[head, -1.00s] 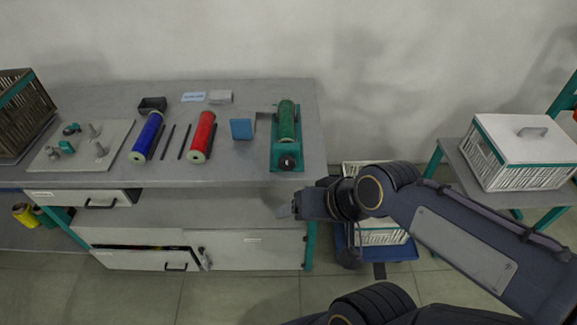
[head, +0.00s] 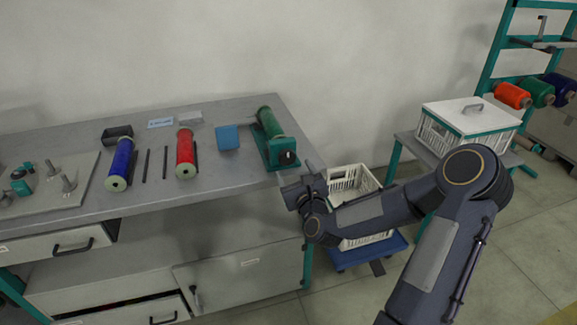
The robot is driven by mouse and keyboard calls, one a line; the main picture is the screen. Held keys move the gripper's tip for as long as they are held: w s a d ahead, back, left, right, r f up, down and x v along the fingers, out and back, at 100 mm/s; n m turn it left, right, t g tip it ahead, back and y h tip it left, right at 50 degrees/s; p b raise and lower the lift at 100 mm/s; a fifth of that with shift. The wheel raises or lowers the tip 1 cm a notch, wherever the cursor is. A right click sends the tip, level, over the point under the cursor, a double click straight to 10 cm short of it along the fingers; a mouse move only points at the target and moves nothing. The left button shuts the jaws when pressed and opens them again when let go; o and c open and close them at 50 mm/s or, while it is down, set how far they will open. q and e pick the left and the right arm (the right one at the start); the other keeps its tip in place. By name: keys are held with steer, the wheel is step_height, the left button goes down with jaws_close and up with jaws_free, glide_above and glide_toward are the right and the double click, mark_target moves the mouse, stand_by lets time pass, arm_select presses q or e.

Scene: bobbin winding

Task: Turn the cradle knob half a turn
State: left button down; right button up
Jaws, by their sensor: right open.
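The teal cradle (head: 268,148) stands at the right end of the grey workbench and holds a green bobbin (head: 271,122). Its dark round knob (head: 288,158) is on the cradle's near end and faces me. My right gripper (head: 291,186) is just below and in front of the knob, by the bench's right front corner. It is open and appears apart from the knob; its fingers are small and partly hidden by the wrist. My left gripper is out of view.
Blue (head: 122,163) and red (head: 186,152) bobbins, dark rods and a blue block (head: 228,138) lie left of the cradle. A white crate (head: 352,183) on a blue dolly (head: 368,250) stands right of the bench. A lidded basket (head: 468,120) sits farther right.

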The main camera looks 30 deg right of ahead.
mark_target(288, 161)
steer(key=x, duration=0.6)
steer(key=shift+w, duration=0.35)
steer(key=c, duration=1)
steer(key=shift+o, duration=0.2)
